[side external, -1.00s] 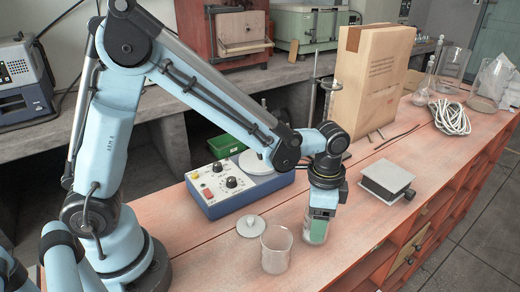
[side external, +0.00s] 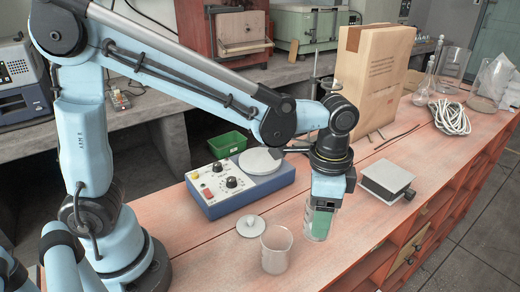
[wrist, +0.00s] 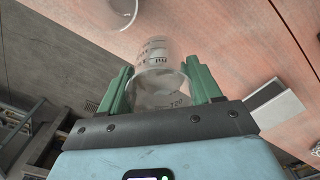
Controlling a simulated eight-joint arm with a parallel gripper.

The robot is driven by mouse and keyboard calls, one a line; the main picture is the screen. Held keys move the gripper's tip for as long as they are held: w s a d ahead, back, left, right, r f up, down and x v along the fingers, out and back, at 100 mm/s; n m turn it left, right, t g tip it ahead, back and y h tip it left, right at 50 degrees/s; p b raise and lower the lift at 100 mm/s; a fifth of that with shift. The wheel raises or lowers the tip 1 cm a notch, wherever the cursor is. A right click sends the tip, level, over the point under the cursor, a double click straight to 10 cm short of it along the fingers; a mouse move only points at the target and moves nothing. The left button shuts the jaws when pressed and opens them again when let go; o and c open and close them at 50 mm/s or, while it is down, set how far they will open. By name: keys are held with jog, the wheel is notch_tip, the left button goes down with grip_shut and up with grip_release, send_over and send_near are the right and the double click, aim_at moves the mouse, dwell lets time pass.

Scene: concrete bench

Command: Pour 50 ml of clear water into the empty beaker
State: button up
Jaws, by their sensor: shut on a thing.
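A clear glass beaker with dark graduation marks shows between my gripper's green fingers in the wrist view (wrist: 157,92). In the side view this held beaker (side external: 315,232) is upright or nearly so, and partly hidden by a finger. My gripper (side external: 321,222) is shut on it from above. Its water level is not clear, nor is whether its base touches the bench. The empty beaker (side external: 276,252) stands upright on the bench, just left of and nearer than the held beaker, apart from it. A round rim at the top of the wrist view (wrist: 123,12) appears to be this beaker.
A grey-topped block (side external: 388,180) stands right of my gripper, and a cardboard box (side external: 372,80) behind.

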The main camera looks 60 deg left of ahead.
jog(key=s+d+r, duration=0.4)
jog(key=s+d, duration=0.1)
jog(key=w+a+r+m, duration=0.2)
jog(key=w+a+m, duration=0.2)
jog(key=a+m, duration=0.25)
jog(key=w+a+r+m, duration=0.2)
jog(key=w+a+m, duration=0.1)
jog(key=a+m, duration=0.3)
jog(key=s+d+f+t+y, duration=0.2)
jog(key=s+t+y, duration=0.1)
jog(key=s+t, duration=0.2)
jog(key=shift+s+d+f+t, duration=0.2)
jog(key=shift+s+t, duration=0.05)
jog(key=shift+t, duration=0.25)
dwell(0.6)
jog(key=shift+n+y, duration=0.25)
jog(key=shift+y, duration=0.05)
jog(key=shift+r+t, duration=0.2)
jog(key=shift+t, duration=0.3)
jog(key=shift+t+y, duration=0.3)
jog(key=shift+y, duration=0.1)
jog(key=shift+s+r+t+y, duration=0.1)
jog(key=shift+r+t+y, duration=0.3)
jog(key=shift+t, duration=0.3)
jog(key=shift+s+d+r+t+y, duration=0.1)
jog(key=shift+r+t+y, duration=0.1)
jog(key=shift+t+y, duration=0.35)
dwell(1.6)
